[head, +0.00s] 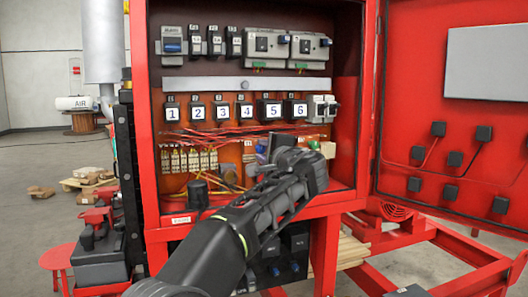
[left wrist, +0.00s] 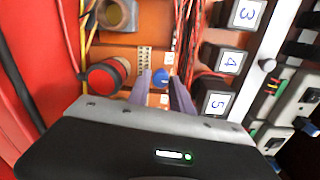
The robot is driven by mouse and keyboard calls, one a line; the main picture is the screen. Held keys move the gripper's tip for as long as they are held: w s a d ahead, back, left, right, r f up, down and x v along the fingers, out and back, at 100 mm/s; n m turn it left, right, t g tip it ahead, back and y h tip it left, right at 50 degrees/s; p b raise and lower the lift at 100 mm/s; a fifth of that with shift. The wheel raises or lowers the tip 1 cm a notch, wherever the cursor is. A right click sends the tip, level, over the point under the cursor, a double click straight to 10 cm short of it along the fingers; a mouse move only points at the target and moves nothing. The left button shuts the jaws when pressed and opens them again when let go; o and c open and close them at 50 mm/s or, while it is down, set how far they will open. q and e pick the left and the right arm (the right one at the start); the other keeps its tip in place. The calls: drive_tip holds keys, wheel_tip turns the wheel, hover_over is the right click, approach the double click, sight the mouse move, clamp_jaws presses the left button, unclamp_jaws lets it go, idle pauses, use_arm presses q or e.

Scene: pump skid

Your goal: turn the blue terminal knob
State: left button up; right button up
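The blue terminal knob (left wrist: 160,78) shows in the left wrist view, on the orange back panel beside a pale terminal strip. My left gripper (left wrist: 162,84) is over it, with one grey-purple finger on each side of the knob. The fingers stand apart; whether they touch the knob is not clear. In the head view my left gripper (head: 268,160) reaches into the lower part of the red cabinet (head: 146,150), and a small blue patch shows by its fingertips. The wrist hides much of the panel there. My right gripper is not in view.
A round red button (left wrist: 105,75) with a black collar sits close beside the left fingers. Numbered relays (head: 222,111) and loose red wires (head: 205,134) run above the gripper. The open cabinet door (head: 460,130) stands at the right.

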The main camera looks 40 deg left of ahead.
use_arm(q)
drive_tip(key=o, duration=0.3)
drive_tip(key=shift+s+d, duration=0.1)
drive_tip(key=b+v, duration=0.1)
drive_tip(key=v, duration=0.6)
drive_tip(key=shift+s+d+b, duration=0.15)
drive_tip(key=shift+d+b, duration=0.1)
drive_tip(key=shift+b, duration=0.05)
drive_tip(key=shift+f, duration=0.1)
